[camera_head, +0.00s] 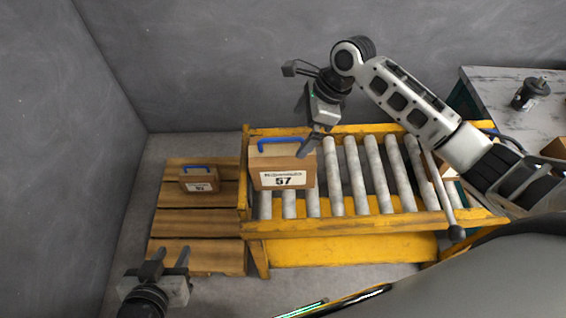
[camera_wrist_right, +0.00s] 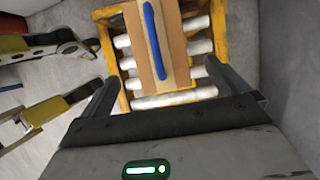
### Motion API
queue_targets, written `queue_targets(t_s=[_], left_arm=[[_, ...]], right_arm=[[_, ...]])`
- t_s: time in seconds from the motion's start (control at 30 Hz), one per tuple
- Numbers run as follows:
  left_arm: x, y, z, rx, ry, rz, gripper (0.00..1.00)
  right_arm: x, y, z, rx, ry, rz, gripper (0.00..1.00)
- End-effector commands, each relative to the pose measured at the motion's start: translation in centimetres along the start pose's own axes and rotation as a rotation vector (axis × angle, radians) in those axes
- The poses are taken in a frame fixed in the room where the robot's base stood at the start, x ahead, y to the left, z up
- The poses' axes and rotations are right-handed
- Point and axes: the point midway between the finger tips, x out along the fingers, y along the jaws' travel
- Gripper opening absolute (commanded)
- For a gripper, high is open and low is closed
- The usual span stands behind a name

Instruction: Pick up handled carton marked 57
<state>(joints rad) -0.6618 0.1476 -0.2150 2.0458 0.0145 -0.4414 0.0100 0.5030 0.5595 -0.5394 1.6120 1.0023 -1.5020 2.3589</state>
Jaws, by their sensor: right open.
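The handled carton marked 57 (camera_head: 283,166) stands upright on the left end of the roller conveyor. It is brown, with a white label and a blue handle (camera_head: 280,141) on top. My right gripper (camera_head: 304,127) is open above the carton's right side, its fingers pointing down. In the right wrist view the carton (camera_wrist_right: 177,82) and its blue handle (camera_wrist_right: 154,42) lie beyond and between the two spread fingers (camera_wrist_right: 164,80), with no finger seen touching them. My left gripper (camera_head: 170,256) is open and empty at the lower left, away from the carton.
The yellow-framed roller conveyor (camera_head: 345,227) has free rollers right of the carton. A smaller-looking blue-handled carton (camera_head: 199,180) sits on the wooden pallet (camera_head: 180,222) at left; its number is unclear. A grey table (camera_head: 500,82) with a dark part (camera_head: 530,93) is at right.

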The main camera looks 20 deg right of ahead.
Motion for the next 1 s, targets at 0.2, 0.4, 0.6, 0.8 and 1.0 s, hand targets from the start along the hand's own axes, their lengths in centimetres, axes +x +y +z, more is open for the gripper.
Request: queue_targets(t_s=[0.2, 0.4, 0.6, 0.8, 1.0], left_arm=[[0.0, 0.1, 0.4, 0.000, -0.003, 0.004, 0.36], [0.0, 0.1, 0.1, 0.003, 0.008, 0.006, 0.36], [0.2, 0.2, 0.3, 0.001, 0.009, 0.009, 0.36], [0.3, 0.2, 0.2, -0.002, 0.013, 0.010, 0.36], [0.3, 0.2, 0.1, -0.002, 0.015, 0.010, 0.36]], right_arm=[[3.4, 0.0, 0.0, -0.002, 0.000, 0.000, 1.00], [4.7, 0.1, 0.0, -0.002, -0.001, 0.000, 1.00], [7.8, 0.2, 0.0, -0.002, 0.000, 0.001, 1.00], [9.1, 0.2, 0.0, -0.004, 0.000, -0.001, 1.00], [9.1, 0.2, 0.0, -0.004, 0.000, -0.001, 0.94]])
